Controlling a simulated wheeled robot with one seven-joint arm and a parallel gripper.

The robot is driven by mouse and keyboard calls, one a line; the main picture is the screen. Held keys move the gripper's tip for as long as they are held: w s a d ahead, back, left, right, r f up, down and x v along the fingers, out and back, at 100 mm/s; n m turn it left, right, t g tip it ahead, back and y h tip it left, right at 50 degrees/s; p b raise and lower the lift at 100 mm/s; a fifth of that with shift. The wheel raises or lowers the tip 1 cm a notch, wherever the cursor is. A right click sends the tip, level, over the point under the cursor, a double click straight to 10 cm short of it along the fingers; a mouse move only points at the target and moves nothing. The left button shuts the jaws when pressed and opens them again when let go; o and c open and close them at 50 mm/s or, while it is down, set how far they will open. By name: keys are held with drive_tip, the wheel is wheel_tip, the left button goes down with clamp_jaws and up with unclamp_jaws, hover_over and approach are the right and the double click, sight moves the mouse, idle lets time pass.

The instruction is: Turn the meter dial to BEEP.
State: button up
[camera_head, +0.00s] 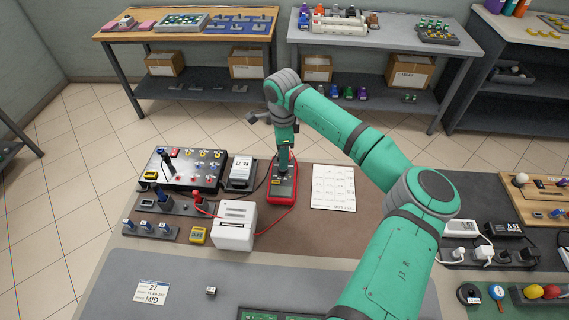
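The meter (282,191) is a red-cased handheld unit with a dark face, lying on the brown mat of the workbench. A red lead and a dark lead run from it to the left. My gripper (285,165) points down over the upper part of the meter, at the end of my green arm. The dial is hidden or too small to make out under the gripper, and the BEEP mark cannot be read. I cannot tell whether the fingers touch the dial or how far apart they are.
A white box-shaped device (235,226) stands left of the meter, with a control panel (182,170) behind it. A printed sheet (333,187) lies to the right. Chargers (460,228) are at the right. The grey mat (190,270) has bare room.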

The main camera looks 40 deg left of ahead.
drive_tip(key=shift+w+f, duration=0.2)
drive_tip(key=shift+f, duration=2.8)
drive_tip(key=c, duration=1.1)
